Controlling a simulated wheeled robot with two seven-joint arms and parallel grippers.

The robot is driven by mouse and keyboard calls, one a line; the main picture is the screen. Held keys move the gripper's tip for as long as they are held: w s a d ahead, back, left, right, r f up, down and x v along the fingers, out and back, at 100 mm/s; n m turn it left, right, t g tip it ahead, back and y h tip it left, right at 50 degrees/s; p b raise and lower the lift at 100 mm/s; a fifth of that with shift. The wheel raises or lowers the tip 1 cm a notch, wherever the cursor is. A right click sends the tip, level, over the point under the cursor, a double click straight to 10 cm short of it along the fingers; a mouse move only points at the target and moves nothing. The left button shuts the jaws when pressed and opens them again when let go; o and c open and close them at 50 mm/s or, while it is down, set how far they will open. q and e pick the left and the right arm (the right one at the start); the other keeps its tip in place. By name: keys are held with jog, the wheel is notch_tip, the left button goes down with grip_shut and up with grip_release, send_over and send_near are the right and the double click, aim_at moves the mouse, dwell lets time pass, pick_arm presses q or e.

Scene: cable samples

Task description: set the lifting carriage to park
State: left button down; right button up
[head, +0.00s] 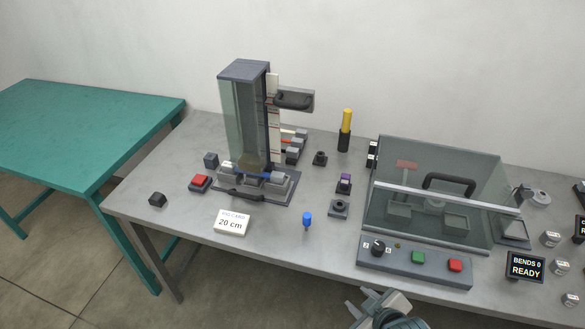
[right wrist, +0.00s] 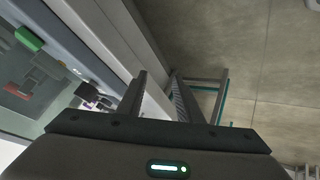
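The lifting carriage (head: 294,100) is a grey block with a dark handle. In the head view it sits high on the right side of the tall glass-fronted tower (head: 243,115), beside a pale upright scale (head: 273,120) with red marks. No park label is readable. My right gripper (head: 360,301) is at the bottom of the head view, in front of the table edge and far from the carriage. In the right wrist view its fingers (right wrist: 157,92) stand apart with nothing between them. My left gripper is not in view.
A clear-lidded box (head: 440,190) with a control panel (head: 413,263) stands right of the tower. A white card (head: 232,222) reading 20 cm, a blue-topped peg (head: 307,218) and a red button (head: 200,181) are near the tower. The table's front middle is mostly clear.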

aim_at(288, 105)
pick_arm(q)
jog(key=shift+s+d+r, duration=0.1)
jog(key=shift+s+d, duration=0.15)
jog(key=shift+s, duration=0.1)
pick_arm(e)
jog(key=w+a+r+n+t+y, duration=0.2)
jog(key=w+r+n, duration=0.3)
jog(key=r, duration=0.6)
jog(key=w+a+r+n+t+y, duration=0.2)
jog(key=w+a+r+n+t, duration=0.2)
jog(key=r, duration=0.7)
jog(key=w+a+r+n+t+y, duration=0.2)
jog(key=w+a+r+n+y, duration=0.1)
jog(key=w+r+n, duration=0.4)
jog(key=w+r, duration=0.3)
jog(key=shift+w+r+n+t, duration=0.3)
jog(key=shift+w+r+t, duration=0.1)
jog(key=shift+w+a, duration=0.1)
